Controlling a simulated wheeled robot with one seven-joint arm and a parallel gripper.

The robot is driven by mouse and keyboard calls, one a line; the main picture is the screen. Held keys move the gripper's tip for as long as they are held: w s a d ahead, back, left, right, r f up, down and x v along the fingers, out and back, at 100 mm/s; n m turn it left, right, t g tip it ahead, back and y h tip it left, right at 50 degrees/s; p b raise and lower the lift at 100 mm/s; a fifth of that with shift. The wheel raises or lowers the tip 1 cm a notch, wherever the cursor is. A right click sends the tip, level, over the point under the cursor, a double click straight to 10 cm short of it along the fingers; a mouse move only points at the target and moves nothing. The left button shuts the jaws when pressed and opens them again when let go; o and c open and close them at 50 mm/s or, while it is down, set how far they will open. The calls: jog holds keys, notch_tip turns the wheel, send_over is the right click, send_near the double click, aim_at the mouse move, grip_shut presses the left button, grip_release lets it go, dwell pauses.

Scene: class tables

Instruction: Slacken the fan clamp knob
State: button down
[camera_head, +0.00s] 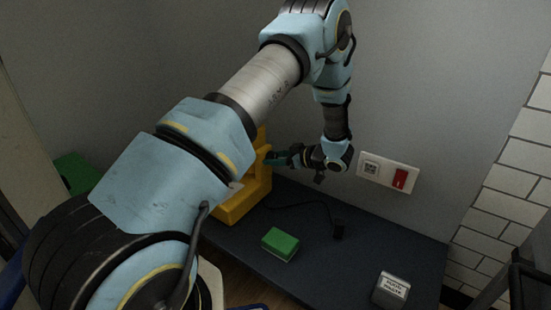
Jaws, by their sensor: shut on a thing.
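The yellow fan (240,206) stands on the dark table, partly hidden behind my arm. My arm reaches over it and bends back, so my gripper (272,158) comes at the fan's upright from the right. The gripper's fingers are shut at the side of the yellow upright, on what appears to be the clamp knob. The knob itself is too small and too covered by the fingers to make out. The fan's upper part is hidden behind my arm.
On the dark table (335,262) lie a green block (281,244), a black cord with a plug (339,231) and a grey labelled box (391,289). A wall socket plate with a red switch (400,179) is right of my wrist. A green object (76,172) is at left.

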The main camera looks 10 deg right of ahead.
jog(key=shift+r+m+g+p, duration=0.3)
jog(key=shift+r+m+p, duration=0.1)
jog(key=shift+p, duration=0.75)
jog(key=shift+m+y+p, duration=0.3)
jog(key=shift+y+p, duration=0.1)
jog(key=shift+p, duration=0.3)
jog(key=shift+d+f+m+g+y+p, duration=0.1)
jog(key=shift+f+m+g+y+p, duration=0.15)
jog(key=shift+m+p, duration=0.25)
jog(key=shift+f+m+g+y+p, duration=0.1)
jog(key=shift+m+g+y+p, duration=0.05)
jog(key=shift+m+g+p, duration=0.25)
jog(key=shift+c, duration=1.2)
grip_release()
jog(key=v, duration=1)
jog(key=shift+s+d+p, duration=0.2)
jog(key=shift+d+p, duration=0.1)
jog(key=shift+p, duration=0.1)
